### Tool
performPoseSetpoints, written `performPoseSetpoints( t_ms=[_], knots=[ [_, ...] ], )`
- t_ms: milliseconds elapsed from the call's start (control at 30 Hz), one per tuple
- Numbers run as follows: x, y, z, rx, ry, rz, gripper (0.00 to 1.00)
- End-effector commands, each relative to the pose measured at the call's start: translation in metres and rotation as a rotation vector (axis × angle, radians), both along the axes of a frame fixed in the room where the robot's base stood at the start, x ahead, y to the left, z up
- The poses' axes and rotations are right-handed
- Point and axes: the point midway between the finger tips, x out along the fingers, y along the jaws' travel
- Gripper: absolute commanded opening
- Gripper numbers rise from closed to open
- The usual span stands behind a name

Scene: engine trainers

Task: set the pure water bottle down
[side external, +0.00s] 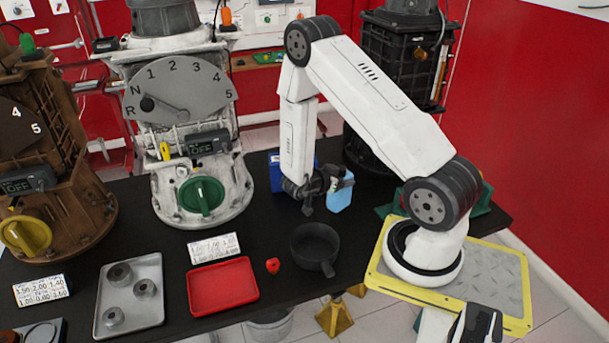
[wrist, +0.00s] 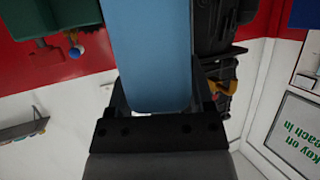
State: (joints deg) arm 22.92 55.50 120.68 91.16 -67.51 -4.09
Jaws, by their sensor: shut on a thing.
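The light blue bottle (side external: 340,194) is upright over the back part of the black table (side external: 262,222), to the right of a dark blue container. My gripper (side external: 334,180) reaches it from the left and is shut on its upper part. In the wrist view the bottle (wrist: 150,50) fills the space between the dark jaws. Its top is partly hidden by my gripper in the side view. I cannot tell whether its base touches the table.
The dark blue container (side external: 283,182) stands close behind my gripper. A dark pan (side external: 314,246), a small red piece (side external: 272,265), a red tray (side external: 205,293) and a metal tray (side external: 152,270) with rings lie in front. Bare table lies between the pan and bottle.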

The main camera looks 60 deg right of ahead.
Motion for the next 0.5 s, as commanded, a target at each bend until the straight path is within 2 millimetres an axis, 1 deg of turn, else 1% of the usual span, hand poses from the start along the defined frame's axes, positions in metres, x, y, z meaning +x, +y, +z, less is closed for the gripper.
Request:
performPoseSetpoints(
  t_ms=[200,500],
  knots=[
    [0.0,0.0,-0.013,-0.001,0.0,0.0,0.0],
    [0.0,0.0,-0.019,-0.001,0.0,0.001,0.0]
  ],
)
